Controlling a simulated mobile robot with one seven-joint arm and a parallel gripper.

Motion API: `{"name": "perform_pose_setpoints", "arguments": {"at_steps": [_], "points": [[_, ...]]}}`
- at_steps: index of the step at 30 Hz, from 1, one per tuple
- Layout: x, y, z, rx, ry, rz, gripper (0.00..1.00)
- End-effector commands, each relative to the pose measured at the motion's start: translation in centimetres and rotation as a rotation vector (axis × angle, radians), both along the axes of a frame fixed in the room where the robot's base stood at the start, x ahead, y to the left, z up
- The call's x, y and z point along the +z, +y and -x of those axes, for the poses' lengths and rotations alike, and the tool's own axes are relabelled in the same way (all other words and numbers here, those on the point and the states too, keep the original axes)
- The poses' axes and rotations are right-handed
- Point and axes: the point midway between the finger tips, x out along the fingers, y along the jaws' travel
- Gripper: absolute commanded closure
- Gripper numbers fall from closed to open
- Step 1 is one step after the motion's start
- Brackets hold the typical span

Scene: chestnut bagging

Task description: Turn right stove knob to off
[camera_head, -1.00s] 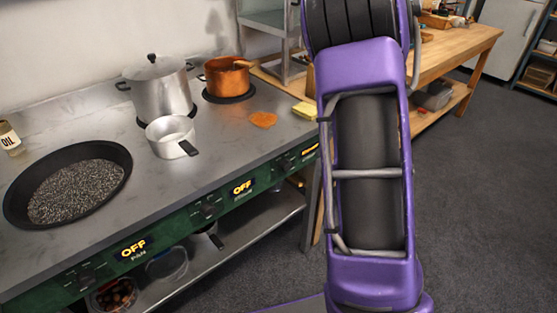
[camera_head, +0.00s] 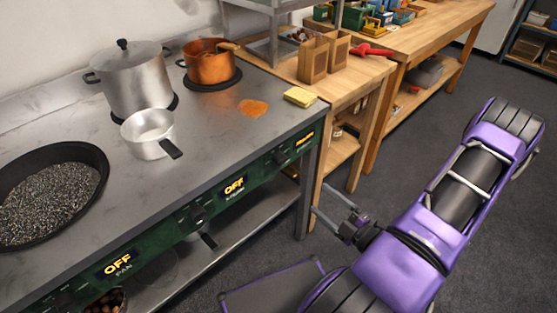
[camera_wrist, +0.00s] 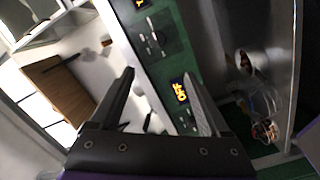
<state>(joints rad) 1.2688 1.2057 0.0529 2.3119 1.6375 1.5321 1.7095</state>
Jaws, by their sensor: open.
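The right stove knob (camera_head: 281,155) is a small dark knob on the green front panel, left of the rightmost display (camera_head: 304,139). That display glows yellow-orange, its text too small to read surely. The knob seems to show in the wrist view (camera_wrist: 152,38), beyond my fingers. The middle display (camera_head: 235,187) and the left display (camera_head: 117,263) read OFF. My gripper (camera_head: 320,198) is open and empty, in front of the panel's right end and lower than the knob, apart from it. Its two fingers also show in the wrist view (camera_wrist: 158,80).
On the stove (camera_head: 205,140) stand a large lidded pot (camera_head: 137,82), a small saucepan (camera_head: 148,134), a copper pot (camera_head: 209,64) and a wide dark pan (camera_head: 50,195). A yellow sponge (camera_head: 299,97) lies near the right edge. A wooden table (camera_head: 362,75) adjoins. The floor at right is clear.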

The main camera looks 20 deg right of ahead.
Motion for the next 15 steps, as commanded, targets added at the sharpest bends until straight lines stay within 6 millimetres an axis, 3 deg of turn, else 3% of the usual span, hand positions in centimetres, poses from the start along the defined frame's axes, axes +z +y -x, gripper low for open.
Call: {"name": "perform_pose_setpoints", "arguments": {"at_steps": [4, 8, 15], "points": [[0.0, -0.3, 0.0, -0.053, 0.007, -0.081, 0.20], [0.0, 0.0, -1.4, -0.051, 0.007, -0.082, 0.20], [0.0, 1.2, -6.1, -0.047, 0.005, -0.078, 0.20]]}}
